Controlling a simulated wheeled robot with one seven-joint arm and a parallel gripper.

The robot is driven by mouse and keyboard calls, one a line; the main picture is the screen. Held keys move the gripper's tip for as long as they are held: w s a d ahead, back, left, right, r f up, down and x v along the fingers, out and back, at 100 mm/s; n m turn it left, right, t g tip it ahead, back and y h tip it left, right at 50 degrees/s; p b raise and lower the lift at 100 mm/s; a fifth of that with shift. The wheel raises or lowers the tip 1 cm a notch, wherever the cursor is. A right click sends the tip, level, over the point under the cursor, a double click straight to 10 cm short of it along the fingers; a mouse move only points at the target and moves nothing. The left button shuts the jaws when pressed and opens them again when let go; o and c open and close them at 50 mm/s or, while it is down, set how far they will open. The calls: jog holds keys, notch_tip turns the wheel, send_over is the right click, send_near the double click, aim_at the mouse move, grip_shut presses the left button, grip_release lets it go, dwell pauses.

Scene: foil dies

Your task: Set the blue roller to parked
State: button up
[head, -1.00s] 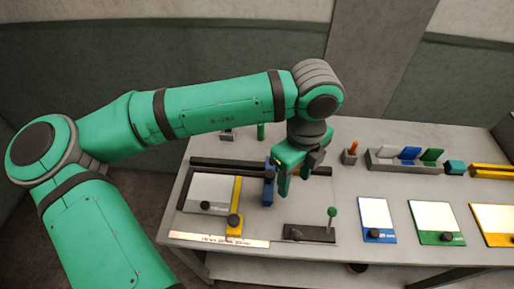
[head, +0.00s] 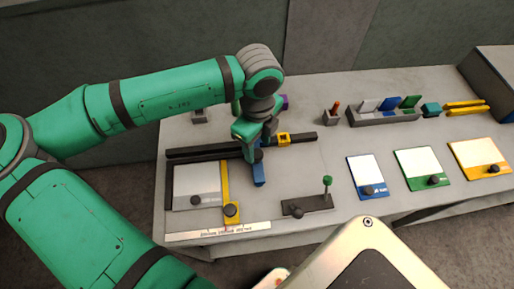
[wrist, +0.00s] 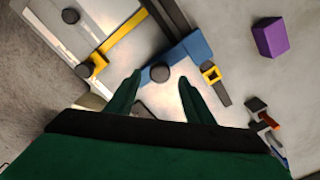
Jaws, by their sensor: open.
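The blue roller (head: 259,174) is a blue bar across the dark rail (head: 205,152) at the back of a flat plate. In the wrist view the blue roller (wrist: 195,48) carries a dark round knob (wrist: 159,73). My gripper (head: 257,156) is over the roller in the head view and partly hides it. In the wrist view my gripper (wrist: 160,77) is open, with one finger on each side of the knob. I cannot tell whether the fingers touch it. I cannot make out a parked mark.
A yellow arm (head: 226,185) with a dark knob lies left of the roller. A yellow clip (head: 283,139) sits on the rail to its right. A green-knobbed lever (head: 327,182) stands in front right. A purple block (wrist: 271,38) is behind. Colour-edged pads lie further right.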

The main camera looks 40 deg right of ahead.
aim_at(261, 155)
jog(key=shift+f, duration=1.45)
jog(key=shift+w, duration=0.1)
grip_shut()
